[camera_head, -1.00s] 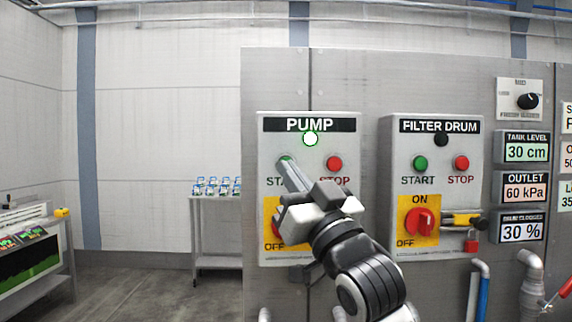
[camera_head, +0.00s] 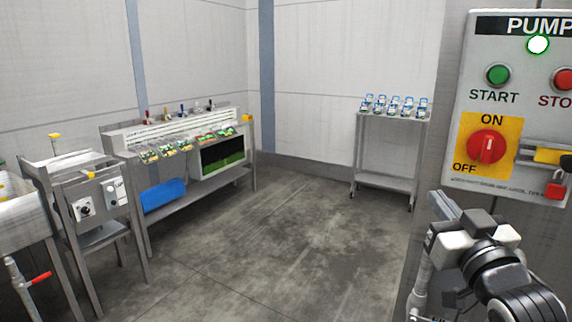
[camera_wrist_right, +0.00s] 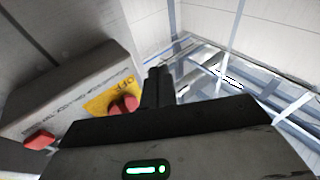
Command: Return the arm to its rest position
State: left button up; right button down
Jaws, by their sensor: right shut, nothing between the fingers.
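My right gripper (camera_head: 444,205) shows at the lower right of the head view, in front of and below the pump panel (camera_head: 476,150). Its fingers are shut and empty, apart from the panel. They also show in the right wrist view (camera_wrist_right: 158,85), pointing past the panel. The panel has a green START button (camera_head: 498,75), a red STOP button (camera_head: 565,78) partly cut off, and a red rotary switch (camera_head: 486,147) turned to ON. The pump lamp (camera_head: 538,44) is lit. In the wrist view the red switch (camera_wrist_right: 124,104) lies left of the fingers. My left gripper is not in view.
A small shelf table (camera_head: 385,180) with several small packs stands by the back wall. The floor (camera_head: 310,245) between is clear.

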jog(key=s+a+f+g, duration=0.2)
jog(key=s+f, duration=0.1)
jog(key=f, duration=0.6)
jog(key=s+a+f+g+y, duration=0.1)
jog(key=s+a+f+g, duration=0.1)
jog(key=f, duration=0.6)
jog(key=s+a+f+g, duration=0.2)
jog(key=s+f, duration=0.1)
jog(key=f, duration=0.6)
jog(key=s+a+f+n+g+y, duration=0.1)
jog(key=s+a+f+g, duration=0.3)
jog(key=s+f, duration=0.9)
jog(key=shift+s+a+f, duration=0.3)
jog(key=shift+a, duration=0.15)
